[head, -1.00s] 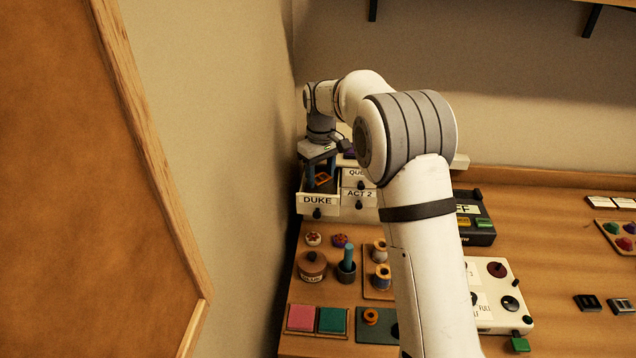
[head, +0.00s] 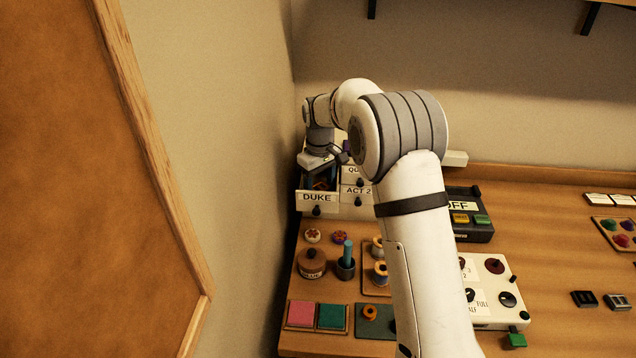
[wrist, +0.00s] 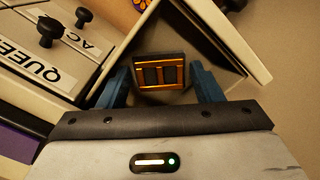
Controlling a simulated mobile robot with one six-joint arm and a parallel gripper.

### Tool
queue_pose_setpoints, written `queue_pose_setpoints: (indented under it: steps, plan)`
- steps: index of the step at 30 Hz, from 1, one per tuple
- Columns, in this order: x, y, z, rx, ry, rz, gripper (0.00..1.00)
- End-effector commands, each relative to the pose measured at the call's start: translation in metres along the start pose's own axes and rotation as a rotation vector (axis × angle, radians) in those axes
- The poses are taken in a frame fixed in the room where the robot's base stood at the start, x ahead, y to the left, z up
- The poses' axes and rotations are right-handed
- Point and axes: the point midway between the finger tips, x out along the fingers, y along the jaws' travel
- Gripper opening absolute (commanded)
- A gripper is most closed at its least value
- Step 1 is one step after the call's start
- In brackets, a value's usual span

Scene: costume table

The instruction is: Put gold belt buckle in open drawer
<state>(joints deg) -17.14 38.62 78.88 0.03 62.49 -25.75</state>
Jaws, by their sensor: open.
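The gold belt buckle (wrist: 160,72), a dark-centred rectangle with a bright gold-orange frame, shows between my fingertips in the wrist view. My gripper (wrist: 162,84) is open, its blue fingers on either side of the buckle with a gap at each side. The open drawer (head: 317,197) labelled DUKE stands out at the left of the small cabinet. In the head view my gripper (head: 320,180) reaches down into this drawer, and the buckle is mostly hidden there. In the wrist view the drawer's pale walls (wrist: 232,38) surround the buckle.
Closed drawers labelled QUEEN and ACT 2 (head: 357,190) sit right of the open one, with dark knobs. The wall (head: 240,150) is close on the left. Two round ornaments (head: 312,236), a lidded pot (head: 311,262) and spools stand in front on the table.

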Motion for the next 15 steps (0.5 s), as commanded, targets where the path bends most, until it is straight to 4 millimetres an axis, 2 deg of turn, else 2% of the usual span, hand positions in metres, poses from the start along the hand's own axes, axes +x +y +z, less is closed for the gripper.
queue_pose_setpoints:
  steps: [5,15]
  plan:
    - [-0.014,0.0,-0.001,-0.001,0.003,0.001,0.59]
    - [-0.085,0.0,-0.001,-0.001,0.004,0.002,0.59]
